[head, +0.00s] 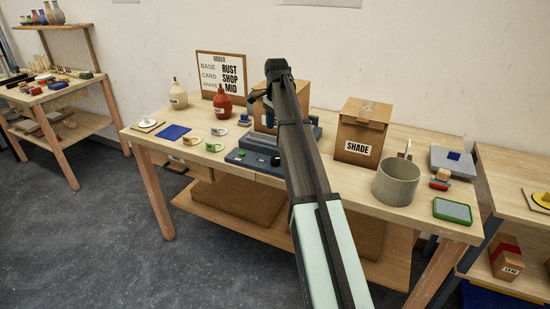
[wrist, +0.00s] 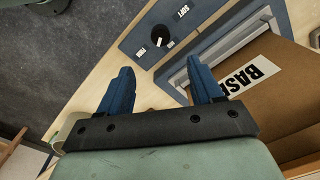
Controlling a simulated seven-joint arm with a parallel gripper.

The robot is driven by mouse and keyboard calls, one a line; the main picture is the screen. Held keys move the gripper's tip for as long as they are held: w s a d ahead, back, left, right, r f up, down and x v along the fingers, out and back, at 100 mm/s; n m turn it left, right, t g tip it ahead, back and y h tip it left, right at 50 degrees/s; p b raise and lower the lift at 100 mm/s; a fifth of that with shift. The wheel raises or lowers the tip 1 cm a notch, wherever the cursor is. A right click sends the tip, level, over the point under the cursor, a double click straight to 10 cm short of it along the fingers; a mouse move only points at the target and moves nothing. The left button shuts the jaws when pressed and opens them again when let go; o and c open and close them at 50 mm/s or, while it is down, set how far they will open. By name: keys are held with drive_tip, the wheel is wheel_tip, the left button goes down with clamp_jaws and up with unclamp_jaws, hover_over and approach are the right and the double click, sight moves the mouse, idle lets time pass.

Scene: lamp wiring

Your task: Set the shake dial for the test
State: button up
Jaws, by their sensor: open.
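The shake dial is a round black knob (wrist: 160,35) on a blue panel (wrist: 128,45) in the wrist view. A label reading SOFT (wrist: 183,11) is beside it; the other labels are too small to read. I cannot tell surely where the dial points. In the head view the panel (head: 238,158) lies at the table's front edge, its black knob (head: 275,161) just left of my arm. My gripper (wrist: 158,68) is open and empty, its blue fingers apart, with the dial ahead of and between them. In the head view my arm hides most of the gripper.
An order sign (head: 221,72) reads BASE RUST, CARD SHOP, SHAKE MID. A BASE box (wrist: 285,105) stands close to the right finger.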

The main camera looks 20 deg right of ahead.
sight(276, 159)
wheel_tip(276, 159, down, 14)
drive_tip(key=shift+w+a+r, duration=0.1)
drive_tip(key=shift+w+r, duration=0.05)
idle(0.4)
drive_tip(key=c, duration=1.1)
drive_tip(key=shift+o, duration=0.2)
drive_tip(key=n, duration=0.5)
drive_tip(key=shift+n, duration=0.4)
drive_tip(key=n, duration=0.6)
drive_tip(key=shift+r, duration=0.1)
